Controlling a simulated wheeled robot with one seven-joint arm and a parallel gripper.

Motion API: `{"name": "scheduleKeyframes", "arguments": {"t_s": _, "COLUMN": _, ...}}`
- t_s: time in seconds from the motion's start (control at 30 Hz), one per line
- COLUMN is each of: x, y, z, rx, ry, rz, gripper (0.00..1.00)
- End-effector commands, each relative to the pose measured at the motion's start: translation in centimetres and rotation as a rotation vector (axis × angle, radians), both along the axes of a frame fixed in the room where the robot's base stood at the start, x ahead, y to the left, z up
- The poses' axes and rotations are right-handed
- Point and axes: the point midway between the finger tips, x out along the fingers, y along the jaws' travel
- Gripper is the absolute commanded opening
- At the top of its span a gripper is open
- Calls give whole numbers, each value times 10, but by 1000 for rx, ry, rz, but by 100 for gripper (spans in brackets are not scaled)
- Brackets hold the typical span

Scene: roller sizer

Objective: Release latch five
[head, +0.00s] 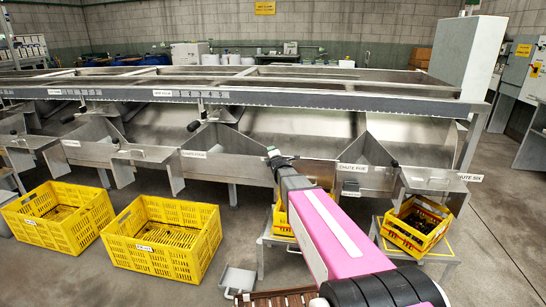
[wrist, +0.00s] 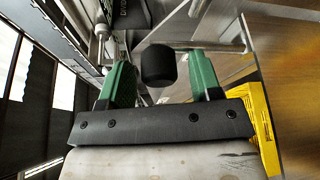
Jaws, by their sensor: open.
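My gripper (head: 276,157) is in front of the steel sizer, left of the "CHUTE FIVE" sign (head: 352,167). In the wrist view its two green fingers (wrist: 161,82) stand apart. A black cylindrical knob (wrist: 158,65) shows between them, with a gap on each side. I cannot tell whether it is fully within the fingers' reach. Another black knob (head: 394,163) on a rod stands right of the sign. No number shows on either knob, so I cannot tell which is latch five. My arm hides part of the chute front.
Yellow crates stand below the chutes: two on the floor at left (head: 165,237), one on a stand at right (head: 417,225), and one partly behind my arm. The concrete at far right is clear.

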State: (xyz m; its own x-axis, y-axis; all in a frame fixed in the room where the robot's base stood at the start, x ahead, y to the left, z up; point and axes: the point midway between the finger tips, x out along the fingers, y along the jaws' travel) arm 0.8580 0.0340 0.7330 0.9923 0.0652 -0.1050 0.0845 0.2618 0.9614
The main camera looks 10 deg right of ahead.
Motion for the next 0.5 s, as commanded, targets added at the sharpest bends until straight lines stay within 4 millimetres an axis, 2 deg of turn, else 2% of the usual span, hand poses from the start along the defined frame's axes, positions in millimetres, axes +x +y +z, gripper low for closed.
{"name": "scheduleKeyframes", "arguments": {"t_s": 0.27, "x": -10, "y": -1, "z": 1, "rx": 2, "ry": 0, "rz": 0, "gripper": 58}}
{"name": "scheduleKeyframes", "arguments": {"t_s": 0.5, "x": -45, "y": -3, "z": 5, "rx": 1, "ry": 0, "rz": 0, "gripper": 58}}
